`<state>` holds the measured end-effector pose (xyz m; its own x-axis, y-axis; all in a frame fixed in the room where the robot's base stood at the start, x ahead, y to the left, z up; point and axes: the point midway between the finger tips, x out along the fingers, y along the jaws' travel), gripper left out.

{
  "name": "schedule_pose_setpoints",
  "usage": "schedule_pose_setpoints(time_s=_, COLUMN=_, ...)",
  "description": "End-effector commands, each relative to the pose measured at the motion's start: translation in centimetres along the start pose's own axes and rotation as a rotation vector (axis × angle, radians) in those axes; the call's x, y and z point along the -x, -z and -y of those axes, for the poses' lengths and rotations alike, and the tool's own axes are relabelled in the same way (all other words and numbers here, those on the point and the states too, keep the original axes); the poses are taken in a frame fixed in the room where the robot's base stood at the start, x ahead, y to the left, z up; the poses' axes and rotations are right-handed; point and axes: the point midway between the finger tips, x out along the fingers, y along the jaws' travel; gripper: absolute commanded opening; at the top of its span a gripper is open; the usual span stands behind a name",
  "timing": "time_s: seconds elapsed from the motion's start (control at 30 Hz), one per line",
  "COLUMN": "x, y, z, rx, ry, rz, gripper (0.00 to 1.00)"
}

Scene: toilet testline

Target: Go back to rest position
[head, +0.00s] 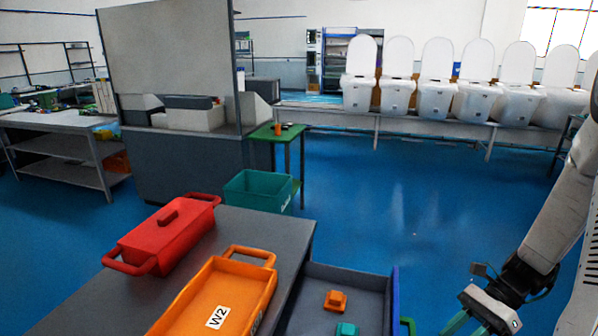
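My gripper (466,326) is at the bottom right of the head view, with its green fingers pointing down and to the left. The fingertips are cut off by the bottom edge, so I cannot tell whether they are open or shut. No held object shows. The gripper is to the right of the grey tray (376,309) and apart from it. My arm comes down from the right edge of the view.
A grey table (290,237) bears a red lidded box (145,236) and an orange tray (192,300) marked W2. The grey tray holds an orange block (335,301) and a teal block (346,330). A green crate (258,191) stands behind. Several white toilets line the back. Blue floor is clear between.

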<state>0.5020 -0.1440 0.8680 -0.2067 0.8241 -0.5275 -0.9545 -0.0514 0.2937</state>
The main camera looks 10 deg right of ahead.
Motion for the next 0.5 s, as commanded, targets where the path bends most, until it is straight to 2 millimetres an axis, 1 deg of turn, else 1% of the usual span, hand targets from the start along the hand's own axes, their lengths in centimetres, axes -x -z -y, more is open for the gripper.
schedule_pose_setpoints(time_s=0.03, x=0.4, y=-1.6, z=-0.6, rx=0.098, ry=-0.025, rz=-0.064, gripper=0.34)
schedule_pose_setpoints(time_s=0.1, x=0.8, y=-3.3, z=-1.5, rx=0.233, ry=-0.069, rz=-0.145, gripper=0.34)
schedule_pose_setpoints(time_s=0.3, x=1.7, y=-8.0, z=-4.0, rx=0.588, ry=-0.199, rz=-0.366, gripper=0.34)
schedule_pose_setpoints(time_s=0.5, x=2.2, y=-12.2, z=-6.7, rx=0.904, ry=-0.333, rz=-0.575, gripper=0.34)
